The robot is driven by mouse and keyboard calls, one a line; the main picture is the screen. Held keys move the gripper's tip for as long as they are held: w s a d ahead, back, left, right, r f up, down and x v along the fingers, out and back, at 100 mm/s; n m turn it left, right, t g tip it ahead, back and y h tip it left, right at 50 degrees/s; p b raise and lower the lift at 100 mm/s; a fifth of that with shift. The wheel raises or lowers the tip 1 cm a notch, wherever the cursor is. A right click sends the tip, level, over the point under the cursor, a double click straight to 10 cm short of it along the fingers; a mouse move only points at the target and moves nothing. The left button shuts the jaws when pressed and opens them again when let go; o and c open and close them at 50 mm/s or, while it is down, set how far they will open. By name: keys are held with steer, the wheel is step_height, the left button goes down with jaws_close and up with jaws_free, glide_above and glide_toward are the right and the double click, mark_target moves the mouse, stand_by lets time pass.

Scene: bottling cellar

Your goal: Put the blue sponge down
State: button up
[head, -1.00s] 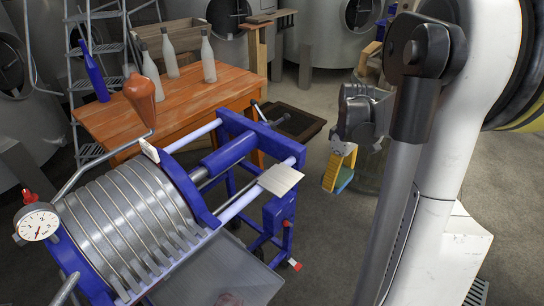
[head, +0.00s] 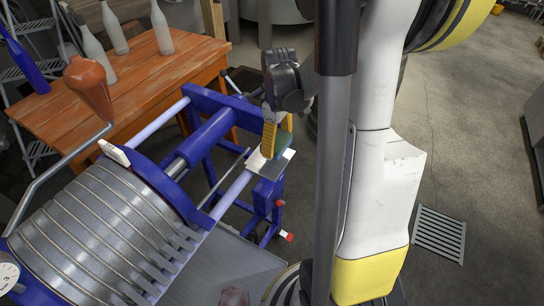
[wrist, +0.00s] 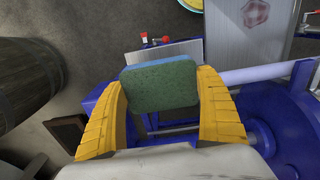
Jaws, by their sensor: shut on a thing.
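The blue sponge (wrist: 160,84) is a block with a greenish face and a blue edge. In the wrist view it sits between the two yellow fingers of my gripper (wrist: 161,95), which are shut on its sides. In the head view my gripper (head: 277,135) points down over the small light plate at the end of the blue press. The sponge (head: 284,144) shows there only in part, behind a finger. It is over the plate (head: 268,168) or very near it; I cannot tell whether they touch.
The blue press (head: 195,165) with its ribbed metal drum lies to the left. A wooden table (head: 150,75) with several bottles stands behind it. A grey tray (wrist: 248,30) lies beside the plate. A dark barrel (wrist: 35,65) stands at the left in the wrist view.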

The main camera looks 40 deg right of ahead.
mark_target(272, 160)
steer(key=shift+w+a+f, duration=0.25)
steer(key=shift+a+f, duration=0.25)
steer(key=shift+a, duration=0.2)
steer(key=shift+f+b, duration=0.9)
steer(key=shift+f, duration=1.05)
steer(key=shift+f, duration=0.2)
steer(key=o, duration=1.2)
steer(key=shift+o, duration=0.2)
steer(key=shift+r, duration=0.1)
